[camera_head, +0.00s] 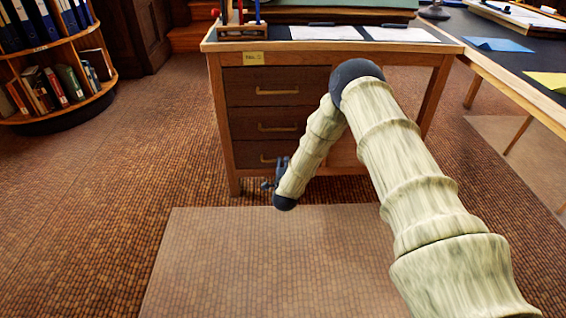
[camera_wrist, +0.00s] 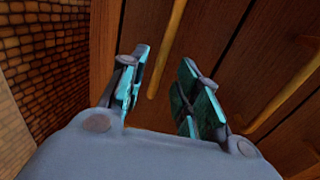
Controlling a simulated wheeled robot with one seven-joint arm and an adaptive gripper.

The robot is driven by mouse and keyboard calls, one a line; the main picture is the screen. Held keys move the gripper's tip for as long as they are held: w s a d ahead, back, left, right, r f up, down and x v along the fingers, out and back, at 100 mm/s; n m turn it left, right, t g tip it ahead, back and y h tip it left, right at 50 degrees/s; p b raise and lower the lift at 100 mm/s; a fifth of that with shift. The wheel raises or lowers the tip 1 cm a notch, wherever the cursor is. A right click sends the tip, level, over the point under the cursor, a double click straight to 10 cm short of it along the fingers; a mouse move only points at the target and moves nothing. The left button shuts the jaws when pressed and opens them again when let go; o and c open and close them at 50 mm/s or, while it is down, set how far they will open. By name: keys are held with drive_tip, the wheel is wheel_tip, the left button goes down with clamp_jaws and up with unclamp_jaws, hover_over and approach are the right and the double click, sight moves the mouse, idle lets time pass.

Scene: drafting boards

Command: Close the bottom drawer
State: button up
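The bottom drawer (camera_head: 249,156) is the lowest of three dark wood drawers in the desk, with a brass bar handle. My forearm and gripper partly cover it, and I cannot tell how far it stands out. My gripper (camera_head: 269,178) is low in front of it, by the drawer's lower part. In the wrist view, my gripper (camera_wrist: 158,92) is open, its two fingers apart with nothing held. A brass handle bar (camera_wrist: 168,48), apparently the bottom drawer's, shows beyond and between the fingertips; whether they touch it is unclear.
The upper drawers (camera_head: 277,87) look shut. A round bookshelf (camera_head: 62,104) stands at left and a second table (camera_head: 520,72) at right. The desk top (camera_head: 270,47) holds papers. The floor before the desk is clear.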

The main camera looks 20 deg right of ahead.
drive_tip(key=v, duration=0.7)
drive_tip(key=shift+d, duration=0.1)
drive_tip(key=s+a+f+n+g+y+p, duration=0.1)
drive_tip(key=s+a+f+n+g+y, duration=0.35)
drive_tip(key=s, duration=0.65)
drive_tip(key=s+a+f+n+g+y+p, duration=0.1)
drive_tip(key=s+a+f+n+g, duration=0.1)
drive_tip(key=s+a+f+n, duration=0.75)
drive_tip(key=s+d+r+n+g+p, duration=0.15)
drive_tip(key=s+n+g, duration=0.25)
drive_tip(key=s, duration=1.3)
drive_tip(key=s+d+r+n+g, duration=0.2)
drive_tip(key=s+r+n+g, duration=0.15)
drive_tip(key=s, duration=1.35)
wheel_tip(320, 180, up, 37)
drive_tip(key=p, duration=3.8)
drive_tip(key=shift+w+g, duration=0.3)
drive_tip(key=shift+w, duration=0.05)
